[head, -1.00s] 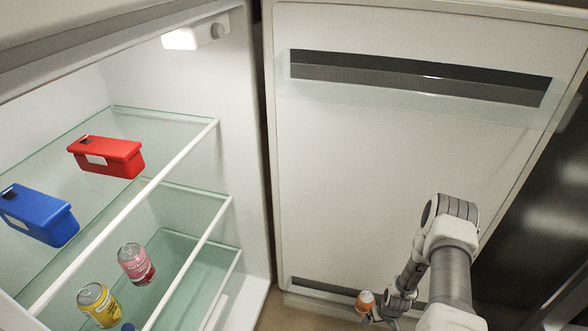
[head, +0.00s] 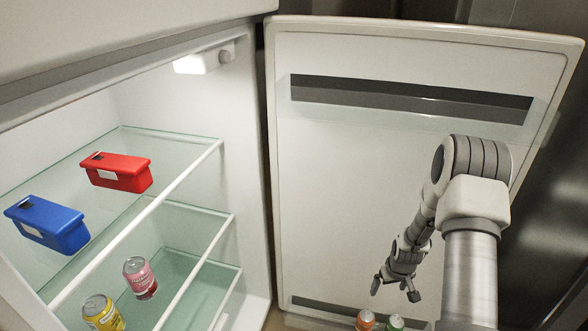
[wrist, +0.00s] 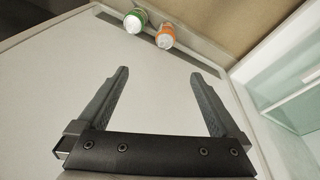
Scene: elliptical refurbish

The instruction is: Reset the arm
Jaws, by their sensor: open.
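My gripper (head: 393,288) is open and empty in front of the inner face of the open fridge door (head: 345,190). In the wrist view its two dark fingers (wrist: 157,85) stand wide apart with nothing between them. An orange can (head: 365,320) and a green can (head: 396,322) stand side by side at the bottom of the door, below my gripper and apart from it. In the wrist view the orange can (wrist: 165,37) and the green can (wrist: 134,20) show beyond the fingertips, at the door's lower rack.
A red box (head: 117,173) and a blue box (head: 46,225) sit on the fridge's upper glass shelf. A pink can (head: 140,278) and a yellow can (head: 103,313) stand on a lower shelf. The shelf edges (head: 190,174) lie left of my arm. The middle of the door is clear.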

